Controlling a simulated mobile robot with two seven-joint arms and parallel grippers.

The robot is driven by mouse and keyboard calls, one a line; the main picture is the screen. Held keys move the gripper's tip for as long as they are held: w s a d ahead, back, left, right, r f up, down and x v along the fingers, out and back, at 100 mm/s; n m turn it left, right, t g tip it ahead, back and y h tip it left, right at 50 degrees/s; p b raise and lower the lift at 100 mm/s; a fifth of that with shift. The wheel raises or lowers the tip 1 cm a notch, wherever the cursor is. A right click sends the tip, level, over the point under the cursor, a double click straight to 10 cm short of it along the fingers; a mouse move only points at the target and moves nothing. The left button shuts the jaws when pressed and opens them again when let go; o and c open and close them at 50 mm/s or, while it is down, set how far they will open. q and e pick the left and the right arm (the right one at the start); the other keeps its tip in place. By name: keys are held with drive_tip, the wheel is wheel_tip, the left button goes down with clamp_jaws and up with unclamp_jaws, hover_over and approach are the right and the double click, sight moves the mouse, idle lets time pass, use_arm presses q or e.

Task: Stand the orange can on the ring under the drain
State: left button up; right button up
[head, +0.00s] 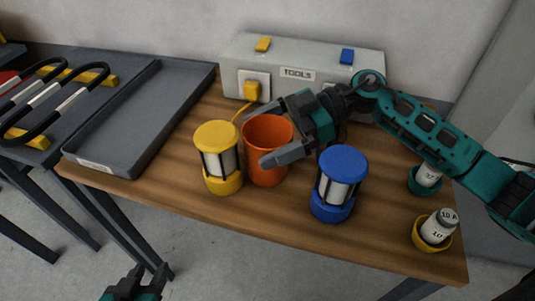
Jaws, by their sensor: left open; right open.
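The orange can (266,172) stands upright on the wooden bench, open at the top, between a yellow lantern-like object and a blue one. My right gripper (266,134) reaches in from the right and is open at the can. One finger shows behind the rim and the other crosses in front of the can's right side; I cannot tell whether they touch it. My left gripper (147,272) is open and empty at the bottom left, low in front of the bench. I cannot make out a drain or a ring in this view.
The yellow lantern (219,170) stands close to the can's left, the blue lantern (338,190) to its right. A grey toolbox (300,86) is behind. A grey tray (125,120) lies left. Weights in cups, one in a yellow cup (420,242), stand at right.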

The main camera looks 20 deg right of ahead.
drive_tip(key=c, duration=1.2)
